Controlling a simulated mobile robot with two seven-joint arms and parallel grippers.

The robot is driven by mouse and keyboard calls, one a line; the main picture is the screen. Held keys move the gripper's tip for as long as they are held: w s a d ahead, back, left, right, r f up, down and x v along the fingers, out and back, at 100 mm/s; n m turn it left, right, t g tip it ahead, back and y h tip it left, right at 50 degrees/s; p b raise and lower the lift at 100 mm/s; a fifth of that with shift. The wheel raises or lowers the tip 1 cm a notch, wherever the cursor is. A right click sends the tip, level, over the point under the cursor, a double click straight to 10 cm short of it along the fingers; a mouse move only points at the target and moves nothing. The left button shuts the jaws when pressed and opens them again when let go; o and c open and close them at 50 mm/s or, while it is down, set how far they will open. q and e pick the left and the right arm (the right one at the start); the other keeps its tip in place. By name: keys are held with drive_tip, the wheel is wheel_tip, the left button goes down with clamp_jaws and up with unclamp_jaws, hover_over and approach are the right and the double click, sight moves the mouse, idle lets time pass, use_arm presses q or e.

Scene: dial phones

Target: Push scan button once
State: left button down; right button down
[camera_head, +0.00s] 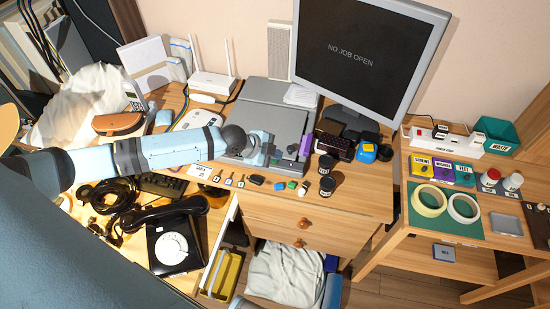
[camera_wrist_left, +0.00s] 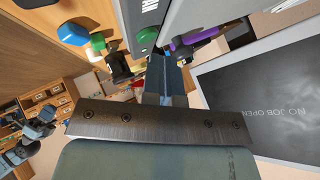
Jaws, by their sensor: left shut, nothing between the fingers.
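A grey flatbed scanner (camera_head: 276,119) stands at the back middle of the desk. A green button (camera_wrist_left: 147,38) shows on the edge of its grey body in the left wrist view. My left gripper (camera_head: 274,151) reaches over the front of the scanner from the left. Its fingers (camera_wrist_left: 166,78) are closed together with nothing between them, and in the wrist view their tips lie near the green button. I cannot tell whether they touch it. My right gripper is not in view.
The monitor (camera_head: 364,52) reading NO JOB OPEN stands behind and right of the scanner. Small colored blocks (camera_head: 280,186) and dark jars (camera_head: 327,186) sit along the desk's front. A black dial phone (camera_head: 172,247) stands at lower left. Tape rolls (camera_head: 464,208) lie on the right table.

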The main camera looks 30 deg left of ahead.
sight(275, 162)
use_arm(q)
drive_tip(key=shift+r, duration=0.3)
wheel_tip(275, 162, up, 5)
drive_tip(key=p, duration=0.4)
drive_tip(key=shift+f, duration=0.1)
idle(0.8)
drive_tip(key=s+d+f+n+t+h+p, duration=0.1)
drive_tip(key=s+d+f+n+t+p, duration=0.15)
drive_tip(key=s+d+n, duration=0.65)
drive_tip(key=s+a+f+n+t+y+p, duration=0.1)
drive_tip(key=s+n+y, duration=0.2)
drive_tip(key=s, duration=1.2)
drive_tip(key=shift+s+f+n+y, duration=0.25)
drive_tip(key=shift+n+y, duration=0.15)
drive_tip(key=shift+n, duration=0.6)
drive_tip(key=shift+t, duration=0.25)
idle(2.5)
